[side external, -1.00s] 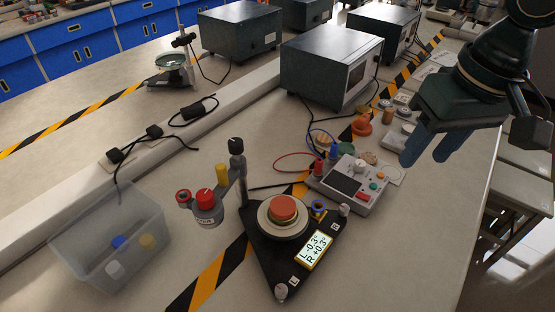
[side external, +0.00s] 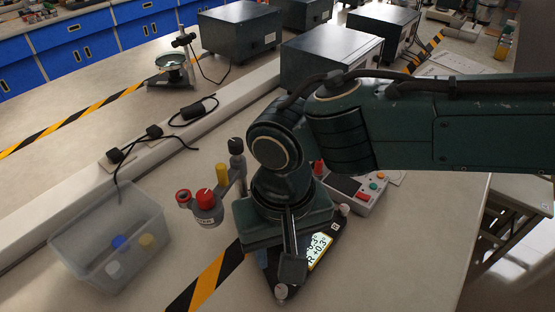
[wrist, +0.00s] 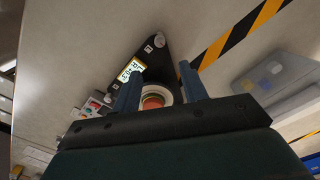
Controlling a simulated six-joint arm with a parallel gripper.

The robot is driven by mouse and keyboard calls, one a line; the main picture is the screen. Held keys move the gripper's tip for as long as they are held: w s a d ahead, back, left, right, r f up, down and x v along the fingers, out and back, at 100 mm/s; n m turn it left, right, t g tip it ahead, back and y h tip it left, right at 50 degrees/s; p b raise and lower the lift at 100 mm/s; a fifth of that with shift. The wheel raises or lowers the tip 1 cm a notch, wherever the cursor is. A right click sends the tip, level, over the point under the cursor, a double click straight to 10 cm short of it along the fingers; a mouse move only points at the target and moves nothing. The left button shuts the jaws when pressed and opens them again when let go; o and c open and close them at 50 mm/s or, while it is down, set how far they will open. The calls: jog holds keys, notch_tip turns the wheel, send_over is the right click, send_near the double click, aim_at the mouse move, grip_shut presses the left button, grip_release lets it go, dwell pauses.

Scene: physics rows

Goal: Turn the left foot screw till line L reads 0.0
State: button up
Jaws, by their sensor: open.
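A black triangular levelling plate (side external: 325,243) lies on the bench, mostly hidden by my arm in the side view. Its display (side external: 318,248) is partly covered; I make out 0.3° on the upper line and R +0.3° below. One pale foot screw (side external: 281,292) stands at its front corner and shows in the wrist view (wrist: 160,43); another foot screw (side external: 344,210) is at the right corner.
A clear bin (side external: 110,240) with small caps stands at the left. A holder with a red-topped piece (side external: 205,199) stands close beside the plate. A control box (side external: 362,190) lies behind my arm. The bench front right is clear.

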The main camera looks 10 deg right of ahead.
aim_at(281, 290)
jog(key=shift+f, duration=0.15)
notch_tip(281, 290, down, 14)
jog(key=shift+r, duration=0.25)
dwell(0.5)
grip_shut()
